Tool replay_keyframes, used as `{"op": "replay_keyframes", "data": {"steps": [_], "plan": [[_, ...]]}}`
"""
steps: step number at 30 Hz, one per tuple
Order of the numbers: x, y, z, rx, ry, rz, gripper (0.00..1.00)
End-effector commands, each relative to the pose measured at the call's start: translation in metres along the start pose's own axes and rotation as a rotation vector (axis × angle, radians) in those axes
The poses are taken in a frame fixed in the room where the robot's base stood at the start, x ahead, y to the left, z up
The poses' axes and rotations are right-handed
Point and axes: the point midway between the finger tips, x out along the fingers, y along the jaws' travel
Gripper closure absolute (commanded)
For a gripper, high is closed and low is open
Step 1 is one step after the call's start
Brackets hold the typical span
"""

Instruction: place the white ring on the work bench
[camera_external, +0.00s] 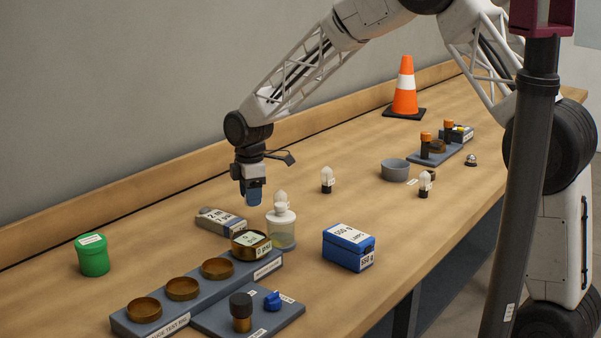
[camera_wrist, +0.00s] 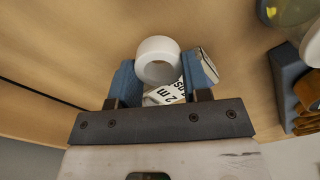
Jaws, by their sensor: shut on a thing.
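The white ring (camera_wrist: 155,46) sits between the two blue fingers of my gripper (camera_wrist: 161,78) in the wrist view. My gripper is shut on it. In the external view my gripper (camera_external: 253,192) points down above the wooden work bench (camera_external: 330,285), behind the clear jar. The ring is hard to make out in that view. The grey block labelled "2 m" (camera_external: 220,221) lies on the bench below and left of the gripper; it shows partly behind the ring in the wrist view (camera_wrist: 168,94).
The clear jar with a white lid (camera_external: 282,232) stands close by. A grey tray with brown cups (camera_external: 200,285), a green jar (camera_external: 93,257) and a blue box (camera_external: 348,247) are nearer. A white bulb (camera_external: 327,180), grey bowl (camera_external: 395,170) and orange cone (camera_external: 405,90) stand right.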

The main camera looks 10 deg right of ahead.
Motion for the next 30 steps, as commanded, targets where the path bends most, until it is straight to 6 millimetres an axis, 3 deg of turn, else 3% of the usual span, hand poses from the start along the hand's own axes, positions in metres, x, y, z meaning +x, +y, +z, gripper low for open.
{"op": "replay_keyframes", "data": {"steps": [14,24,30], "plan": [[-0.007,0.0,0.0,0.0,0.001,0.001,0.79],[-0.057,0.0,0.0,0.0,0.001,0.003,0.79],[-0.054,0.004,0.037,0.047,0.0,-0.001,0.79]]}}
